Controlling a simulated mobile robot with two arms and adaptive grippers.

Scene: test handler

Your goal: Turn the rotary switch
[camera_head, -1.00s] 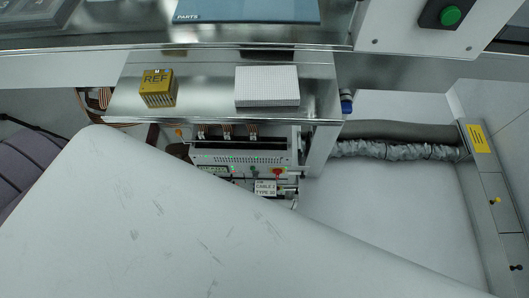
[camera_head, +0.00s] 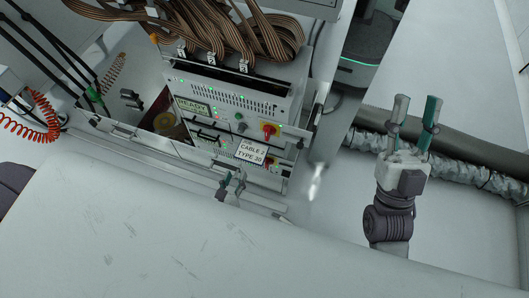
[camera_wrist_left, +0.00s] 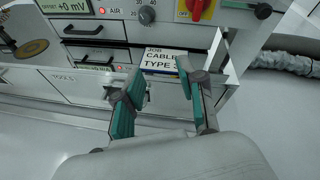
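A red rotary switch on a yellow plate (camera_head: 269,131) sits at the right of the grey panel, beside a dark grey knob (camera_head: 240,117). My left gripper (camera_head: 233,182) is below the panel, mostly hidden by a pale surface. In its wrist view the gripper (camera_wrist_left: 165,95) is open, empty and below the switch. My right gripper (camera_head: 414,120) is open and empty, right of the panel.
Brown ribbon cables (camera_head: 240,30) hang above. A silver flexible duct (camera_head: 460,165) runs behind my right gripper. A metal ledge (camera_head: 150,148) crosses below the panel.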

